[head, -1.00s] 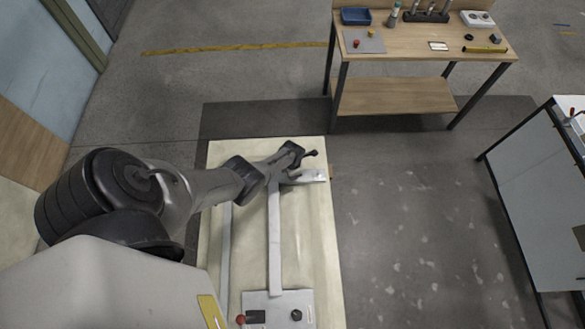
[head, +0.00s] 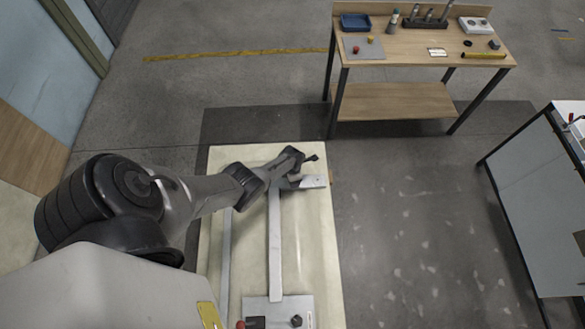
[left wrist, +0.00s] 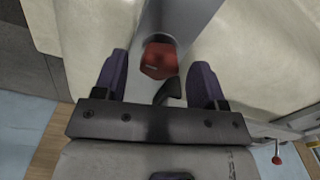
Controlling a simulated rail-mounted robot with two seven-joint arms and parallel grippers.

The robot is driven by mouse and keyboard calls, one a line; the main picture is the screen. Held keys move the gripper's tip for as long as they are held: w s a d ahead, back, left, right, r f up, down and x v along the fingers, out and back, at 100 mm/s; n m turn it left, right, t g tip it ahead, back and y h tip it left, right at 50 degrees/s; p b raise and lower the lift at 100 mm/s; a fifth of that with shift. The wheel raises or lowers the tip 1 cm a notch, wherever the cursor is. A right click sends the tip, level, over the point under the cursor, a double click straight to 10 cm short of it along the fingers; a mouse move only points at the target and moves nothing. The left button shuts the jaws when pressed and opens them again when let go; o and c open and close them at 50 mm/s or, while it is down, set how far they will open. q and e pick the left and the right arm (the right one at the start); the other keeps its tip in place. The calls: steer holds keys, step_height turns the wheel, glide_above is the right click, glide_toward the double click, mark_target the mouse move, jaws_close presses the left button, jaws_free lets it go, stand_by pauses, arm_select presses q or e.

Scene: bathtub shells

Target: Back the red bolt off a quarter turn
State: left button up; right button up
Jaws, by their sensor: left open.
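The red bolt (left wrist: 159,61) shows in the left wrist view, its faceted head on a grey metal strip (left wrist: 178,18). My left gripper (left wrist: 160,64) is open, with one dark finger on each side of the bolt head. Gaps show between the head and both fingers, so it is not gripped. In the head view my left gripper (head: 303,160) is over the far end of the pale shell (head: 315,245), beside a light bracket (head: 314,182). The bolt cannot be made out there. My right gripper is not in view.
A plate with a dark knob (head: 296,321) and a red knob (head: 241,325) lies at the shell's near end. A wooden workbench (head: 420,60) stands behind, a grey cabinet (head: 540,190) at right. The floor between is clear.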

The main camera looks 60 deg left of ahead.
arm_select(q)
step_height(320, 180, up, 8)
steer(key=p, duration=0.4)
steer(key=shift+r, duration=2.65)
